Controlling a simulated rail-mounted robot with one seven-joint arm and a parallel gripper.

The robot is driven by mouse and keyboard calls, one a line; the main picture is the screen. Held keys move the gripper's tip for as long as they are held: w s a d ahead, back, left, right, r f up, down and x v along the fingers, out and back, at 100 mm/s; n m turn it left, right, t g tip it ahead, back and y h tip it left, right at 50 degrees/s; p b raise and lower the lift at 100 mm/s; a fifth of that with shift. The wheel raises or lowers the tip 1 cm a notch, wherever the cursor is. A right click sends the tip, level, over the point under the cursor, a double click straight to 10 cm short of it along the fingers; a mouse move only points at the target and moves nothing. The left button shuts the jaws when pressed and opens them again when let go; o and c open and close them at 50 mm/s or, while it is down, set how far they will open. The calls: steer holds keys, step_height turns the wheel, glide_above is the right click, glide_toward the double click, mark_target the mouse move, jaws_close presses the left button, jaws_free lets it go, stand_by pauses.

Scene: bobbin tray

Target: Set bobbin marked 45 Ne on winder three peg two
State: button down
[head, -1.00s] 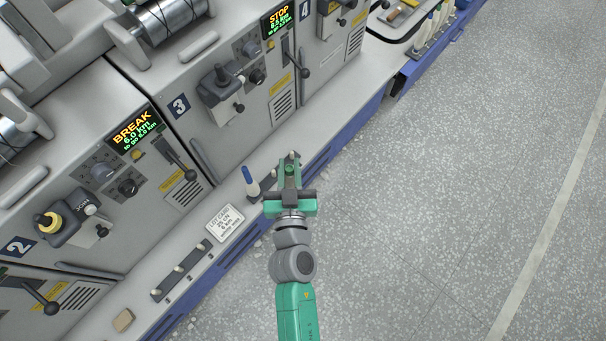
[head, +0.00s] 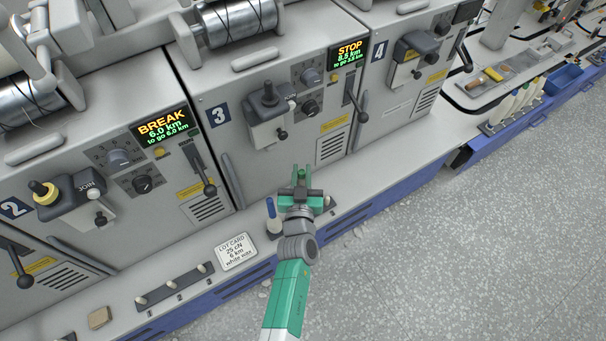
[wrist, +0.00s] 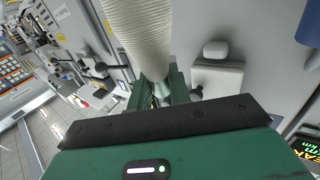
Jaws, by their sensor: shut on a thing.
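My gripper (head: 301,174) is shut on a bobbin of cream-white yarn (wrist: 140,35), which stands out from the jaws in the wrist view. The head view hardly shows it, and no marking on it can be read. The gripper is in front of winder three (head: 219,113), by its ledge. A bobbin with a blue top (head: 270,211) stands upright on that ledge, just left of the gripper. Winder three's peg bar (head: 328,205) is partly hidden behind my gripper and arm; I cannot tell its peg two.
A lot card (head: 236,252) lies on the ledge left of the standing bobbin. Winder two's bar with empty pegs (head: 175,287) and a tan block (head: 99,317) are further left. Several bobbins (head: 515,105) stand at the far right. The floor is clear.

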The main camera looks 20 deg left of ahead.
step_height(320, 180, down, 5)
steer(key=b, duration=0.4)
steer(key=shift+r, duration=0.2)
stand_by(0.7)
steer(key=shift+f, duration=0.45)
steer(key=c, duration=1.6)
jaws_free()
steer(key=shift+s, duration=0.1)
steer(key=p, duration=0.5)
glide_toward(302, 184)
steer(key=shift+f, duration=1.45)
steer(key=shift+a, duration=0.1)
